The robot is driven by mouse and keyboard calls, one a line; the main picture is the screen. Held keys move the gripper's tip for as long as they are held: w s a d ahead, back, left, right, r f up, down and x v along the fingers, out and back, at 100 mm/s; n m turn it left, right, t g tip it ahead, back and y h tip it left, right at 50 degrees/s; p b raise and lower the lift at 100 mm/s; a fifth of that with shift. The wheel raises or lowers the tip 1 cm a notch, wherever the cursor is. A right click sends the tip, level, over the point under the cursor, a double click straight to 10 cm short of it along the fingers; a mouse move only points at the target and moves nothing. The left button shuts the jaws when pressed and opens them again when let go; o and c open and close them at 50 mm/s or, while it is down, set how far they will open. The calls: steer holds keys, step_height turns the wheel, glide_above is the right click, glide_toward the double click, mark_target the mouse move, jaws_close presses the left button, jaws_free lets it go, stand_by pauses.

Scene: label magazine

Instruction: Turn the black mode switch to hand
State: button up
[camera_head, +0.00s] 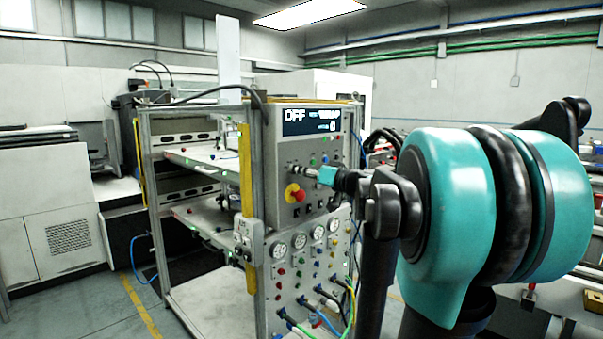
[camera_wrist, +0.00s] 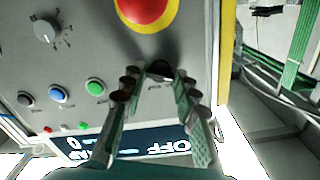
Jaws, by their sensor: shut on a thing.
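The black mode switch (camera_wrist: 160,68) is on the grey control panel, between my fingertips in the wrist view. My gripper (camera_wrist: 157,78) is shut on it, one finger on each side. The fingers hide much of the knob, so I cannot read its pointer or its labels. In the head view my gripper (camera_head: 304,170) reaches the panel from the right, below the display. The display (camera_head: 311,122) reads OFF at its left end.
A red emergency stop on yellow (camera_wrist: 147,10) is close by the switch. Green (camera_wrist: 95,86), blue (camera_wrist: 58,94) and black (camera_wrist: 25,98) buttons and a grey rotary knob (camera_wrist: 45,31) share the panel. A yellow post (camera_head: 247,170) stands at the panel's left edge.

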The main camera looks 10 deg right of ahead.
steer(key=shift+c, duration=1.3)
steer(key=m, duration=0.4)
steer(key=shift+m, duration=2.3)
steer(key=o, duration=1.1)
steer(key=shift+o, duration=0.2)
steer(key=shift+s+d, duration=0.1)
